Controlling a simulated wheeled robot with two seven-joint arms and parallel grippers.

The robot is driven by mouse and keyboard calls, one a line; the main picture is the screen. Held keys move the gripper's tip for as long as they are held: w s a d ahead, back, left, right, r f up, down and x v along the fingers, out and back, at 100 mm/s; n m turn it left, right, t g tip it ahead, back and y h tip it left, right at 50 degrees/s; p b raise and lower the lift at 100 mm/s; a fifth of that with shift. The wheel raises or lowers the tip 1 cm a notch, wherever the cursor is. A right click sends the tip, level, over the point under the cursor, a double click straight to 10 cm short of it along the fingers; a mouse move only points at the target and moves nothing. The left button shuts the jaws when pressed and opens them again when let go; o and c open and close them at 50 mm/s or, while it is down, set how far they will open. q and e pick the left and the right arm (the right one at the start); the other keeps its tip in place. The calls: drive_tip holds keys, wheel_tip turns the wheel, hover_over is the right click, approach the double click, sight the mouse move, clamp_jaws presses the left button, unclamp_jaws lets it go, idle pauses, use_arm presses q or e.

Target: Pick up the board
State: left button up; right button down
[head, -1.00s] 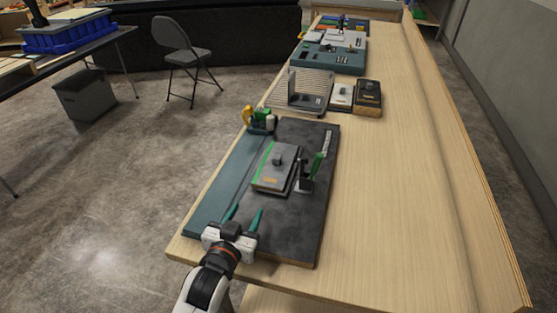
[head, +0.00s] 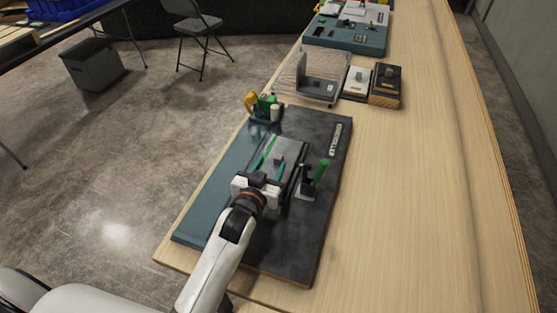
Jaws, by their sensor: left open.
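I cannot tell whether the fingers touch the board. The gripper and wrist hide the near part of the board. My right gripper is not in view.
A green-handled lever (head: 320,172) stands close to the board's right. A holder with yellow, green and white pieces (head: 264,107) is at the console's far left corner. A wire rack (head: 305,80) and two small boxes (head: 370,84) stand beyond. The right side of the table (head: 420,200) is clear.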

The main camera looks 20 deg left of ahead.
sight(277, 159)
use_arm(q)
drive_tip(key=shift+w, duration=0.4)
drive_tip(key=w, duration=0.1)
drive_tip(key=w+f+p, duration=0.1)
drive_tip(key=w, duration=0.2)
drive_tip(key=shift+w+d+f, duration=0.25)
drive_tip(key=shift+w+d, duration=0.05)
drive_tip(key=shift+w+f, duration=0.15)
drive_tip(key=shift+w, duration=0.2)
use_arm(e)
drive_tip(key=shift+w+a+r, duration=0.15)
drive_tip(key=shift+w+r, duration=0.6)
use_arm(q)
clamp_jaws()
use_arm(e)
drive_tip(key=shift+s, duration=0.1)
